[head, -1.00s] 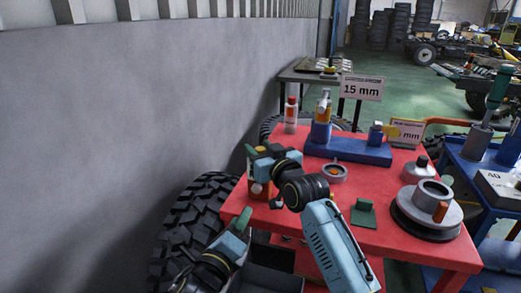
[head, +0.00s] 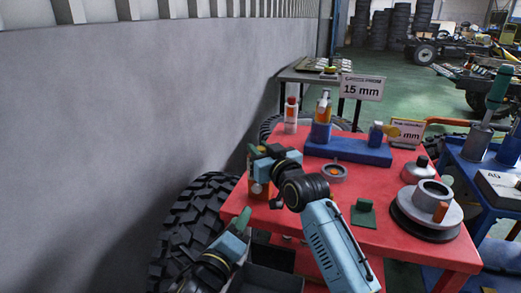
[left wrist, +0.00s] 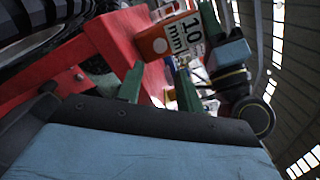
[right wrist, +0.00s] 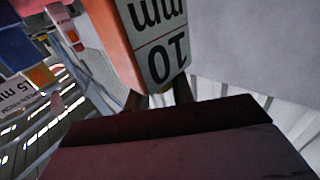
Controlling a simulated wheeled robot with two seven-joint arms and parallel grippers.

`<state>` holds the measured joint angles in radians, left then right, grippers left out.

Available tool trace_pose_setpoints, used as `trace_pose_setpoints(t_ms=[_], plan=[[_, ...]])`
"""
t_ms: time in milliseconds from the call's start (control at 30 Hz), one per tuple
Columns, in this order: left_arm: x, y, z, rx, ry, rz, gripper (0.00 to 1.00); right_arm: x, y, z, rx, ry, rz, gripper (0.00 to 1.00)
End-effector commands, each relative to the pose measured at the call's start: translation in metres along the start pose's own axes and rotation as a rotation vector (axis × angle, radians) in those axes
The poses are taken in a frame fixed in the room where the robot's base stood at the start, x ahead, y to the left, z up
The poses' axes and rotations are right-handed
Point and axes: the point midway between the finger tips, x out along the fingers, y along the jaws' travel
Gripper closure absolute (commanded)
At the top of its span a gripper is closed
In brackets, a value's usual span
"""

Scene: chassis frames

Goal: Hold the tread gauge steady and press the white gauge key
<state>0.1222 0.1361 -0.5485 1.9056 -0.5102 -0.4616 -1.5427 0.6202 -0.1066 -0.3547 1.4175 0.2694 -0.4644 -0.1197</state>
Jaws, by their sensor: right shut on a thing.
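The tread gauge (head: 259,189) is an orange block at the left edge of the red table. Its white face reads 10 mm in the left wrist view (left wrist: 158,43), and it fills the top of the right wrist view (right wrist: 158,45). My right gripper (head: 256,167) is shut on the gauge from above. Whether the gauge touches the table I cannot tell. My left gripper (head: 239,223) is below and left of the gauge, apart from it. Its green fingers (left wrist: 157,88) are spread and empty, facing the gauge. I cannot make out the white gauge key.
The red table (head: 300,215) also bears a blue block (head: 348,150), a metal ring (head: 334,172), a green piece (head: 363,212) and a round metal part (head: 428,208). A 15 mm sign (head: 361,88) stands behind. A tire (head: 190,215) and grey wall (head: 130,120) are at left.

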Motion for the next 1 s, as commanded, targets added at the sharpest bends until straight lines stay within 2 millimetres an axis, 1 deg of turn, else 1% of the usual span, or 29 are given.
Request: trace_pose_setpoints(t_ms=[233,500,1000], plan=[[0.0000,0.0000,0.0000,0.000,0.000,0.000,0.64,-0.0001,0.0004,0.0006,0.000,-0.001,0.001,1.00],[0.0000,0.0000,0.0000,0.000,0.000,0.000,0.99,-0.0001,0.0004,0.0006,0.000,-0.001,0.001,1.00],[0.0000,0.0000,0.0000,0.000,0.000,0.000,1.00,-0.0001,0.0003,0.0005,0.000,-0.001,0.001,1.00]])
